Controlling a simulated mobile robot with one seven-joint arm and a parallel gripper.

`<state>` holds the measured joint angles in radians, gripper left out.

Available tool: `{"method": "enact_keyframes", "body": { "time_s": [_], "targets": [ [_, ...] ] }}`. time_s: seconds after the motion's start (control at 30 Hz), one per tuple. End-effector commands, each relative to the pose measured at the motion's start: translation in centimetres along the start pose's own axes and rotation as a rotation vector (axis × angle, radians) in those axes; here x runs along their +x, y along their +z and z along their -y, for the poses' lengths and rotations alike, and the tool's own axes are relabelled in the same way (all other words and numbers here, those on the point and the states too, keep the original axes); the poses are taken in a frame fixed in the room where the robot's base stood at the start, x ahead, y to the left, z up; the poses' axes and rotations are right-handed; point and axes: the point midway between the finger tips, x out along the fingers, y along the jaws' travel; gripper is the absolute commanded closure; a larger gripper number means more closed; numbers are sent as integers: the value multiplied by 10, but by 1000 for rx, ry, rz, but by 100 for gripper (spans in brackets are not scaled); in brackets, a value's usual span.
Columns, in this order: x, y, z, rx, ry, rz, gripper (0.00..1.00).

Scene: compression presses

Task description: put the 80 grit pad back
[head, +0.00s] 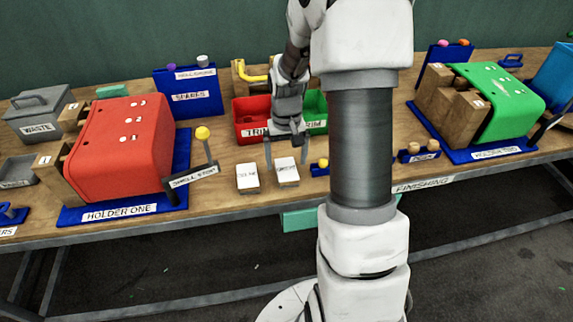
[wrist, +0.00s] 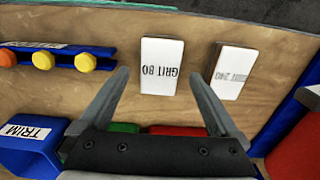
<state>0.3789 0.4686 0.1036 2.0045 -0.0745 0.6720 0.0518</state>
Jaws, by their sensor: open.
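The 80 grit pad (wrist: 161,66) is a white-topped block labelled GRIT 80, lying flat on the wooden bench. In the head view it is the right one of two pads (head: 287,174). The 240 grit pad (wrist: 230,74) lies beside it, on the left in the head view (head: 247,178). My gripper (wrist: 158,72) is open and empty, pointing down, its fingers either side of the 80 grit pad in the wrist view. In the head view my gripper (head: 287,156) hangs over that pad's far edge. The exact height gap is unclear.
Red (head: 250,122) and green (head: 316,112) bins stand behind my gripper. The red press (head: 120,145) and its yellow-knobbed lever (head: 203,134) are left. A blue rack with round yellow and orange pieces (wrist: 62,58) lies beside the pads. My arm blocks part of the bench.

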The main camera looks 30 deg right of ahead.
Motion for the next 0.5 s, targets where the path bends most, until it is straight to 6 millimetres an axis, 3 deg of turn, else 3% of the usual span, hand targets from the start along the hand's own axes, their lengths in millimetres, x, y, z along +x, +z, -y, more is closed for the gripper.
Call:
{"method": "enact_keyframes", "body": {
  "time_s": [0.03,0.2,0.5],
  "targets": [
    [-15,-2,0,0,1,-7,3],
    [-51,-1,0,1,1,-6,3],
    [-87,0,1,-2,1,-3,3]
  ]
}}
